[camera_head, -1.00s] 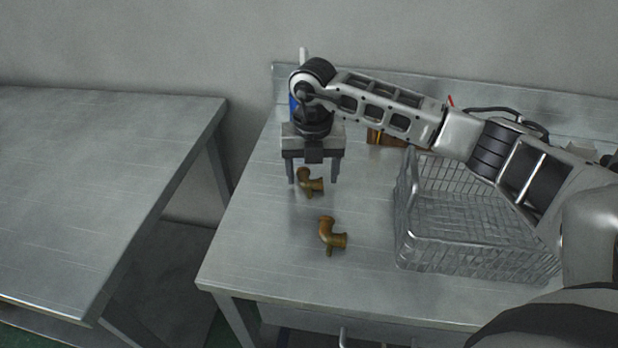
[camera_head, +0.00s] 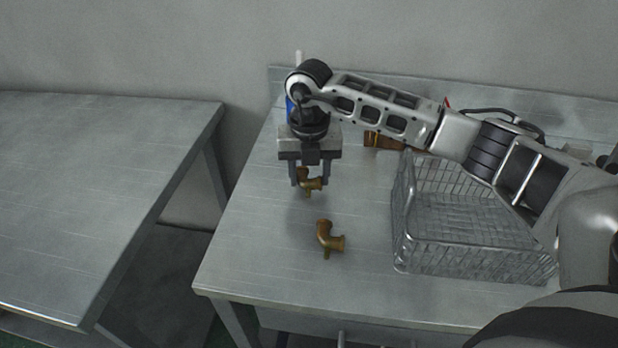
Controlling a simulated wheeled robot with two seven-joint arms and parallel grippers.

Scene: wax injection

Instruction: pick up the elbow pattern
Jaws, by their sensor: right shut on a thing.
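One brass-brown elbow pattern (camera_head: 311,184) is between the fingers of my right gripper (camera_head: 310,182), which points down and is shut on it. The fingers hide part of its sides. I cannot tell whether this elbow is clear of the table. A second, similar elbow pattern (camera_head: 329,240) lies free on the table, nearer the front edge. My left gripper is not in the view.
A wire basket (camera_head: 410,250) stands on the metal table (camera_head: 265,265), right of the elbows. A brown object (camera_head: 382,140) lies behind, partly hidden by my right arm. A blue item (camera_head: 290,108) stands behind the gripper. Another metal table (camera_head: 90,190) is at left, across a gap.

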